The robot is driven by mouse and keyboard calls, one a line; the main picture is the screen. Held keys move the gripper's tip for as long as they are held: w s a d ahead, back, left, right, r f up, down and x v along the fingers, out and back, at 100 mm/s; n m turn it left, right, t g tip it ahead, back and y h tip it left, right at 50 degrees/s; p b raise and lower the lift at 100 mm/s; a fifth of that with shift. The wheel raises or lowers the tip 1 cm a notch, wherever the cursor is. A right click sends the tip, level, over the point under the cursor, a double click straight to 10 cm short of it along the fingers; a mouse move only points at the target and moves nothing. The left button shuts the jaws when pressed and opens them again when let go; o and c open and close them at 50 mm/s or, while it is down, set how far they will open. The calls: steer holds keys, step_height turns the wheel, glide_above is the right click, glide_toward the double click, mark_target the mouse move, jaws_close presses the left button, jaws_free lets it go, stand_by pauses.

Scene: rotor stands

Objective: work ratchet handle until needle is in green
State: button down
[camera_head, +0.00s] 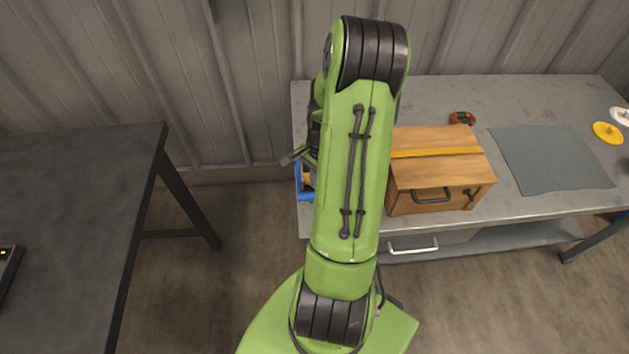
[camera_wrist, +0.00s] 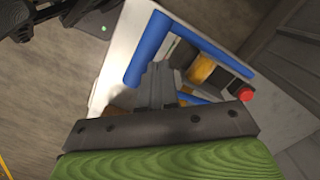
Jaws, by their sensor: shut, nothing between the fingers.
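My gripper (camera_wrist: 160,78) is shut and empty in the wrist view, its fingertips close to a blue-framed device. The blue frame (camera_wrist: 150,48) has bars on both sides of the fingers; I cannot tell whether they touch. An orange-yellow cylinder (camera_wrist: 201,69) and a dark block with a red knob (camera_wrist: 245,94) sit within the device. In the head view, part of the blue frame (camera_head: 304,193) shows at the bench's left end, the rest hidden behind my arm. I cannot make out the ratchet handle for certain, and no needle or green zone is visible.
The grey bench (camera_head: 432,92) holds a wooden box (camera_head: 437,142) with a yellow strip, a small red-black object (camera_head: 462,118), a grey mat (camera_head: 552,158) and yellow (camera_head: 608,133) and white discs (camera_head: 621,116). A dark table (camera_head: 75,215) stands left across a floor gap.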

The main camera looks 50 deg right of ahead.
steer(key=d+r+p, duration=0.1)
steer(key=r+p, duration=0.1)
steer(key=r, duration=0.6)
steer(key=d+r+p, duration=0.2)
steer(key=r, duration=0.7)
steer(key=shift+s+d, duration=0.15)
steer(key=shift+d, duration=0.15)
steer(key=shift+f, duration=0.1)
